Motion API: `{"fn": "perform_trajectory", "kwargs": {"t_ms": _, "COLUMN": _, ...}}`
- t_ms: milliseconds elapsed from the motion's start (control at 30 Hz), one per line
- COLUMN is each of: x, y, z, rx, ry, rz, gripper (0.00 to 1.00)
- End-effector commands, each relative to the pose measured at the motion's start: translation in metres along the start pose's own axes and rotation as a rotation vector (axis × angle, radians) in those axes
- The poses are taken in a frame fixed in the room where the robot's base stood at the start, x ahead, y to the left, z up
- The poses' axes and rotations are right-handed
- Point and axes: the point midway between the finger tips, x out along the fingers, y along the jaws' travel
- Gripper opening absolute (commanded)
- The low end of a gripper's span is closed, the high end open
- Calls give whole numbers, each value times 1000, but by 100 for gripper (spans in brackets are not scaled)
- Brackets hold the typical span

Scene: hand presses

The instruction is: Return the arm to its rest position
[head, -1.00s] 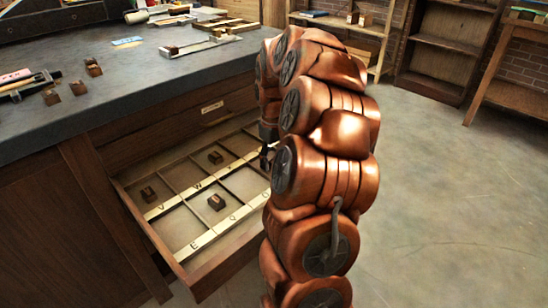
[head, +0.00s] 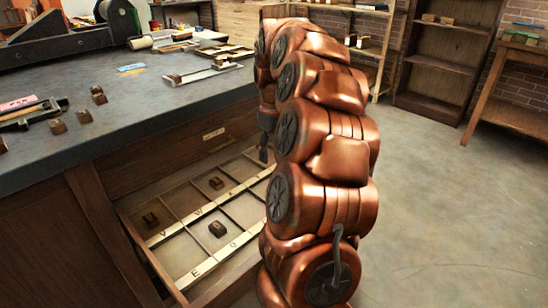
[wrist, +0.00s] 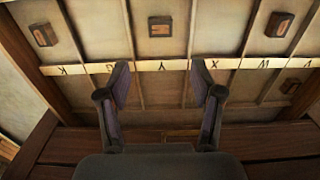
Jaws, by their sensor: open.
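My copper-coloured arm rises through the middle of the head view, in front of part of the open drawer (head: 172,262). My gripper (wrist: 160,75) is open and empty in the wrist view, its two dark fingers spread apart over the drawer. In the head view only a dark part of the gripper (head: 264,150) shows beside the arm, above the drawer's far side. The drawer has several compartments and pale letter strips. Small brown type blocks lie in some of them, such as one block (head: 218,229) in the head view and another (wrist: 160,26) in the wrist view.
The dark worktop (head: 130,105) stands at left, with several loose blocks (head: 84,116), a composing stick (head: 203,74) and a hand press (head: 70,35). Shelves (head: 450,60) and a wooden table (head: 510,75) stand at the back right. The floor at right (head: 450,210) is clear.

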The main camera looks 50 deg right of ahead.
Motion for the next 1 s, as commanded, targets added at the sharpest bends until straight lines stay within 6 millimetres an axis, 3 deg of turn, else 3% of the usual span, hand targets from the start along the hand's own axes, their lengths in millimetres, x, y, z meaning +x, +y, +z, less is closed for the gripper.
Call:
{"fn": "perform_trajectory", "kwargs": {"t_ms": 700, "x": -7, "y": -5, "z": 0, "rx": -5, "ry": -1, "rz": -2, "gripper": 66}}
{"fn": "perform_trajectory", "kwargs": {"t_ms": 867, "x": -39, "y": -44, "z": 1, "rx": -40, "ry": -3, "rz": -8, "gripper": 66}}
{"fn": "perform_trajectory", "kwargs": {"t_ms": 1000, "x": -78, "y": -101, "z": 10, "rx": -82, "ry": -11, "rz": -19, "gripper": 66}}
